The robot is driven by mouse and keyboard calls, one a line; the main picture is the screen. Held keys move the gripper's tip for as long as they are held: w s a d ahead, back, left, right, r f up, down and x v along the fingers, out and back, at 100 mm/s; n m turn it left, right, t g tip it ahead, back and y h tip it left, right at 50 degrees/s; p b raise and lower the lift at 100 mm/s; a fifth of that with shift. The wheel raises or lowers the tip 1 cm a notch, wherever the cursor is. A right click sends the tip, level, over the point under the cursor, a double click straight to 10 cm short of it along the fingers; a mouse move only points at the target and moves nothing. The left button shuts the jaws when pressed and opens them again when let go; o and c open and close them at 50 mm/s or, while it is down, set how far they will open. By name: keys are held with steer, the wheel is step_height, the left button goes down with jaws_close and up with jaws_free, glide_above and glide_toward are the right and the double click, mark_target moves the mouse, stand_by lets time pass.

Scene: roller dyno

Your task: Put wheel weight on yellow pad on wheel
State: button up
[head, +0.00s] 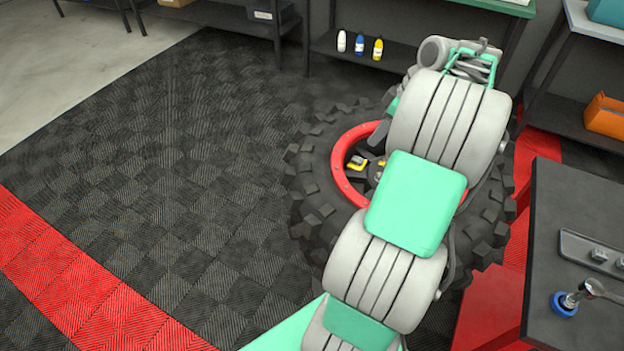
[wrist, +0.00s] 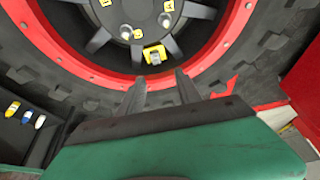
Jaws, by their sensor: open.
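The wheel is a black knobbly tire (head: 315,215) with a red rim ring (head: 345,170); its spokes and hub fill the top of the wrist view (wrist: 110,45). A yellow pad (wrist: 154,49) sits near the inner edge of the rim, with a small grey piece (wrist: 154,57) on it that looks like the wheel weight.
More yellow marks (wrist: 138,33) sit around the hub. A dark bench (head: 570,200) at right holds a grey tray (head: 590,250) with metal pieces, and a wrench (head: 590,290). Small bottles (head: 360,45) stand on a back shelf. The floor at left is clear.

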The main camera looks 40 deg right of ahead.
steer(key=w+a+r+m+g, duration=0.1)
steer(key=w+a, duration=0.2)
steer(key=a, duration=0.8)
steer(key=w+a+m, duration=0.1)
steer(key=w+a, duration=0.1)
steer(key=a, duration=0.9)
steer(key=s+a+f+m+h, duration=0.1)
steer(key=s+a+f, duration=0.1)
steer(key=s+a, duration=0.3)
steer(key=s+a+f+m+h, duration=0.1)
steer(key=s+a+f+m, duration=0.1)
steer(key=s+a, duration=0.4)
steer(key=a+f, duration=0.1)
steer(key=a, duration=0.3)
steer(key=shift+s+a+f+g, duration=0.15)
steer(key=shift+s+g, duration=0.05)
steer(key=shift+g, duration=0.1)
steer(key=shift+c, duration=0.5)
